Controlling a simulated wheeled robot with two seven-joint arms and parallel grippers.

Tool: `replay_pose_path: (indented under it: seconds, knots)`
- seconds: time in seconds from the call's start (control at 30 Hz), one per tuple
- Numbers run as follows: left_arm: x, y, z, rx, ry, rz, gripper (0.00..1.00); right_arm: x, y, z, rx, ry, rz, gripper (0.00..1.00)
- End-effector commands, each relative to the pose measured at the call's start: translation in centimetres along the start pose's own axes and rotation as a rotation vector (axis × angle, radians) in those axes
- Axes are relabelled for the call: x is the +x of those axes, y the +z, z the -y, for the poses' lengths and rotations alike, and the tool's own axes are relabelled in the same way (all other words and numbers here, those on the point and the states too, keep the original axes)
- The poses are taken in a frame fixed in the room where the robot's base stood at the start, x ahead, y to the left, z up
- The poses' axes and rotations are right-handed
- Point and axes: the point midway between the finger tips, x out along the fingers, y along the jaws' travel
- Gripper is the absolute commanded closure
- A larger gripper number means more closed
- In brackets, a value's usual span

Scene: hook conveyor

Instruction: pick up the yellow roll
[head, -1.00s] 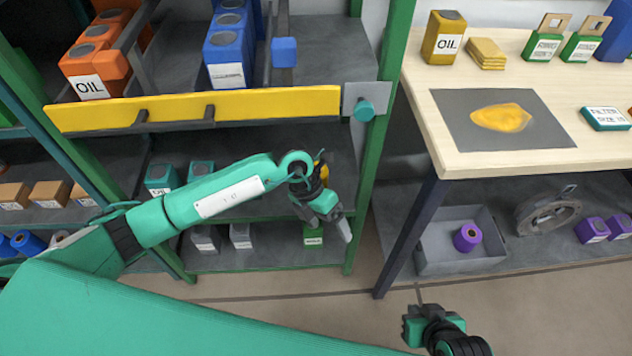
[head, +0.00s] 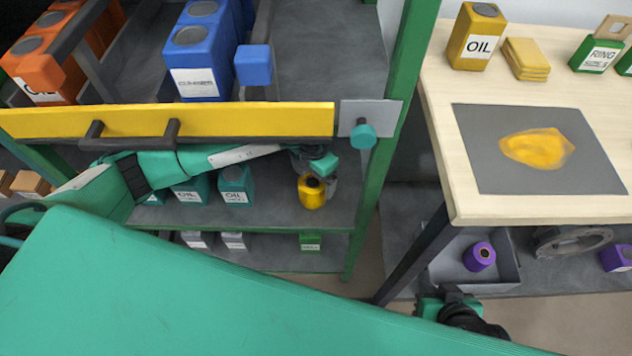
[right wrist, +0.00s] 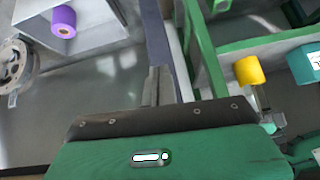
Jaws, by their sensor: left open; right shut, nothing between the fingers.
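The yellow roll (head: 312,194) stands upright on the middle shelf, near its right green post, its dark core facing up. It also shows in the right wrist view (right wrist: 249,71). My left gripper (head: 322,172) is right at the roll's upper end, under the yellow beam. It is open, but its fingers are partly hidden, and I cannot tell whether they straddle the roll. My right gripper (head: 450,300) is low at the bottom of the head view, far from the roll. Its closed, empty fingers show in the right wrist view (right wrist: 156,85).
A yellow beam (head: 220,121) with dark hooks crosses just above my left arm. Teal oil boxes (head: 236,183) stand left of the roll. The green post (head: 384,140) is close on its right. A grey bin (head: 505,262) with a purple roll (head: 479,257) sits under the table.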

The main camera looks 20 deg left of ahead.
Motion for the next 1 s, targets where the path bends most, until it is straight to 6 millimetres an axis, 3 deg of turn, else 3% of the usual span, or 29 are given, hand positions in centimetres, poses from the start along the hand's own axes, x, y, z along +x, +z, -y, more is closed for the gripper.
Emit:
replay_pose_path:
  seconds: [0.43, 0.77, 1.0]
  knots:
    - [6.0, 0.2, -0.4, 0.000, -0.002, -0.003, 0.11, 1.2, -0.7, 1.5, -0.005, -0.038, -0.115, 1.00]
    - [6.8, 0.2, -0.4, 0.001, 0.000, 0.000, 0.11, 1.3, -1.0, 1.7, -0.005, -0.045, -0.137, 1.00]
    - [6.8, 0.2, -0.4, 0.001, 0.000, 0.000, 0.54, 1.3, -1.0, 1.7, -0.005, -0.045, -0.137, 1.00]
